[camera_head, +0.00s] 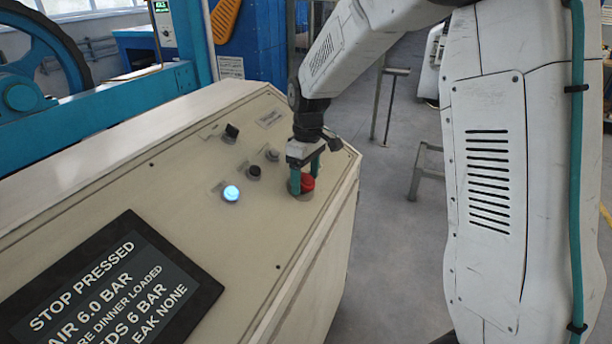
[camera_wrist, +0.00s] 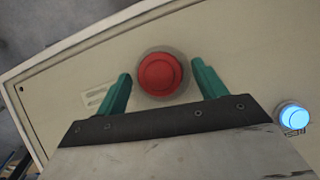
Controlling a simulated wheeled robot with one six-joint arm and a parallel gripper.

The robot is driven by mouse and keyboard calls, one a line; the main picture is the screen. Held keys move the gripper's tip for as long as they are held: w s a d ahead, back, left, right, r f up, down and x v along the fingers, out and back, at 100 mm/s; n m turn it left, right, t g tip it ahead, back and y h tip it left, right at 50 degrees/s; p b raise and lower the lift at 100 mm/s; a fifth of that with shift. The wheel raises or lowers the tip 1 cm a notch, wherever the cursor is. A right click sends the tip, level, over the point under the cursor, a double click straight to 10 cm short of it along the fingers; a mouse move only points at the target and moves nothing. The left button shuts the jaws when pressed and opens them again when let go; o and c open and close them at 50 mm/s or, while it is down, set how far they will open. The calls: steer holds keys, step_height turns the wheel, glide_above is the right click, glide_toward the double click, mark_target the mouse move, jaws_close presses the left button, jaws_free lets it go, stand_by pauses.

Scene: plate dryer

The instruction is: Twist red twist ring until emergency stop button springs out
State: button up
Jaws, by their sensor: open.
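The red emergency stop button (camera_head: 306,183) sits near the right edge of the sloped beige panel (camera_head: 150,190). In the wrist view it is a round red cap (camera_wrist: 160,74) on a grey base; I cannot tell the twist ring apart from the cap. My gripper (camera_head: 306,176) is over the button, with its green fingers pointing down. In the wrist view my gripper (camera_wrist: 160,84) is open, one finger on each side of the button, with gaps on both sides. The display (camera_head: 110,285) reads "STOP PRESSED".
A lit blue button (camera_head: 231,194), a black knob (camera_head: 254,172), another small knob (camera_head: 272,155) and a black switch (camera_head: 232,131) stand on the panel left of my gripper. The panel's right edge is close to the button. Blue machinery (camera_head: 100,100) stands behind.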

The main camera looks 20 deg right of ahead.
steer(key=c, duration=1)
steer(key=shift+m, duration=0.3)
steer(key=shift+w+d+m+g+y, duration=0.15)
steer(key=shift+m+g+y, duration=0.25)
steer(key=shift+m+y, duration=0.5)
steer(key=shift+d+m+y, duration=0.15)
steer(key=shift+m+y, duration=0.55)
steer(key=shift+m, duration=1.3)
